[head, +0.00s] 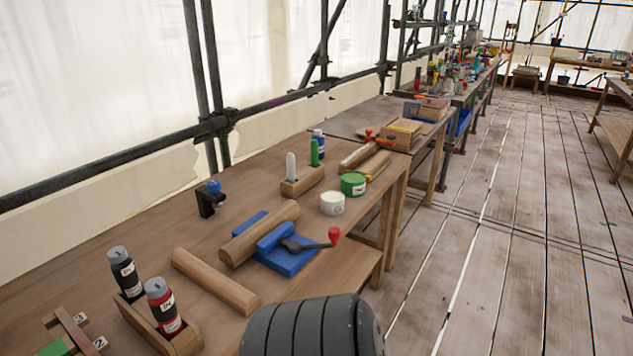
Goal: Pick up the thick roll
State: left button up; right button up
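Two wooden rolls lie on the near workbench (130,236). One roll (257,232) looks the thicker; it lies slanted against or on the blue clamp (287,252), which has a dark lever with a red knob. I cannot tell whether the clamp grips it. The other roll (215,281) is longer and looks thinner, and lies flat nearer to me. Neither gripper shows. A dark grey ribbed round body fills the bottom centre, close to the camera; it may be part of my arm.
A wooden holder (190,343) with black and red bottles stands at the front left. A black clamp (211,200), a wooden block (303,181) with white and green sticks, a white tub (332,203) and a green tub (353,184) stand farther back. The floor at right is clear.

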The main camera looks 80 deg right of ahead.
aim_at(239, 249)
jog(key=z, duration=2.4)
